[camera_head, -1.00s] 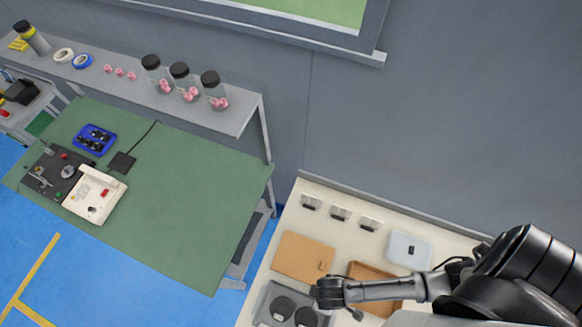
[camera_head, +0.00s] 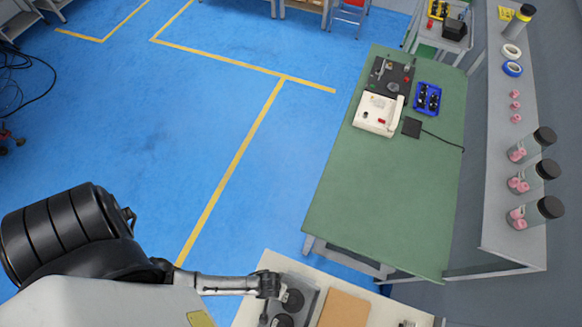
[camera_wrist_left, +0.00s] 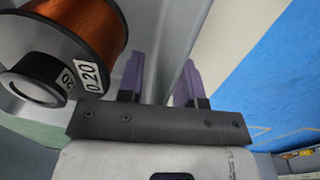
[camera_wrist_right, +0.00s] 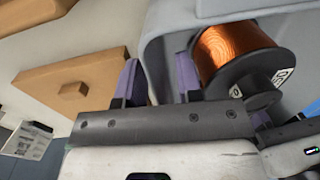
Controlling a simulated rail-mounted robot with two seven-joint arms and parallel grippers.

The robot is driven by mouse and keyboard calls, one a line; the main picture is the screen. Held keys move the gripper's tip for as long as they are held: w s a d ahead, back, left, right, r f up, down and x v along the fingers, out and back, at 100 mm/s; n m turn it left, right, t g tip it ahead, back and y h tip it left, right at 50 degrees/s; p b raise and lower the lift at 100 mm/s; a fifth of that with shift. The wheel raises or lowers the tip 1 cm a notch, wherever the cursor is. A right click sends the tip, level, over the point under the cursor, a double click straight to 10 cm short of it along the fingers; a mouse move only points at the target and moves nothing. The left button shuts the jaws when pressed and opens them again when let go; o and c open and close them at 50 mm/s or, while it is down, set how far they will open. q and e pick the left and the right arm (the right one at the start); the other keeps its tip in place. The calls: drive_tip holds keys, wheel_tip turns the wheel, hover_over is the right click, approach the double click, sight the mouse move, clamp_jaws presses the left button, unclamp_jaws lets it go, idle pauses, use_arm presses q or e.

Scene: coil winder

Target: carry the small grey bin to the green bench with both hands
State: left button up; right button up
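The small grey bin (camera_head: 313,289) sits on the cream bench at the bottom of the head view, cut off by the frame. It holds black-flanged spools of copper wire (camera_wrist_right: 235,50). The green bench (camera_head: 385,210) stands beyond it, to the upper right. My left gripper (camera_head: 268,285) is at the bin's left side. In the left wrist view its purple fingers (camera_wrist_left: 160,80) stand apart at the bin's wall (camera_wrist_left: 175,30). My right gripper shows only in the right wrist view, where its fingers (camera_wrist_right: 158,78) stand apart at the bin's other wall. Finger contact is unclear.
A white device (camera_head: 378,114), a dark plate (camera_head: 392,75) and a blue tray (camera_head: 427,98) occupy the green bench's far end. Its near half is clear. A shelf with jars (camera_head: 535,178) runs along its right.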

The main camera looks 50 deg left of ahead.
use_arm(q)
clamp_jaws()
use_arm(e)
clamp_jaws()
idle(0.4)
